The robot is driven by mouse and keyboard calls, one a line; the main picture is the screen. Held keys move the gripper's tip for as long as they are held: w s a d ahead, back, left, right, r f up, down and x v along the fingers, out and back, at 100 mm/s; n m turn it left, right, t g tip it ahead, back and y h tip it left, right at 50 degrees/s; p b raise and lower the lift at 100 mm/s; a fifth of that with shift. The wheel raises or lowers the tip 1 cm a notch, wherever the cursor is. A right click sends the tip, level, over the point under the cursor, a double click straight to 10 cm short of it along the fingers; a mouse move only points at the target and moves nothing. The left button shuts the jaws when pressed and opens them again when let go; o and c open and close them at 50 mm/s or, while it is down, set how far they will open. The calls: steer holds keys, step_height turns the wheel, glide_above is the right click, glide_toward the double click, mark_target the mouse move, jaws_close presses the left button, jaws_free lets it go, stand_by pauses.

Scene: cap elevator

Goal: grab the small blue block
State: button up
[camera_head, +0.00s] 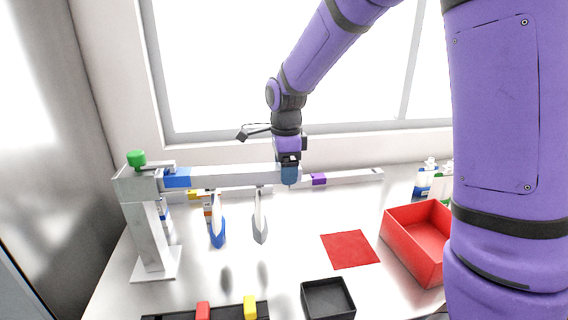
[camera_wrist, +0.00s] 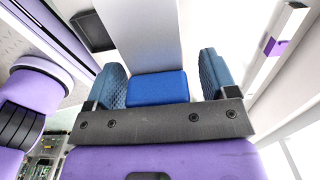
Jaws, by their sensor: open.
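In the wrist view, the small blue block (camera_wrist: 157,88) sits between the two blue padded fingers of my gripper (camera_wrist: 162,78), against a pale beam. The fingers stand open on either side of it, with a visible gap to the right finger; contact on the left cannot be told. In the head view, my gripper (camera_head: 290,177) points down at the right end of the raised beam (camera_head: 235,178). The block cannot be told apart from the blue fingers there.
The beam has a blue section (camera_head: 177,178) and a post with a green knob (camera_head: 136,158) at left. Two flat pieces hang below it. A purple block (camera_head: 318,179) is on the rail behind. A red mat (camera_head: 350,249), red bin (camera_head: 400,246) and black tray (camera_head: 328,286) are in front.

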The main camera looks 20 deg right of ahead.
steer(key=c, duration=1)
steer(key=shift+r, duration=0.9)
steer(key=shift+s+r, duration=0.2)
steer(key=shift+r, duration=0.8)
steer(key=s+d, duration=0.2)
steer(key=s, duration=0.5)
steer(key=s+d+r, duration=0.1)
steer(key=s+d, duration=0.2)
steer(key=s, duration=0.4)
steer(key=shift+s, duration=0.4)
steer(key=shift+r, duration=0.1)
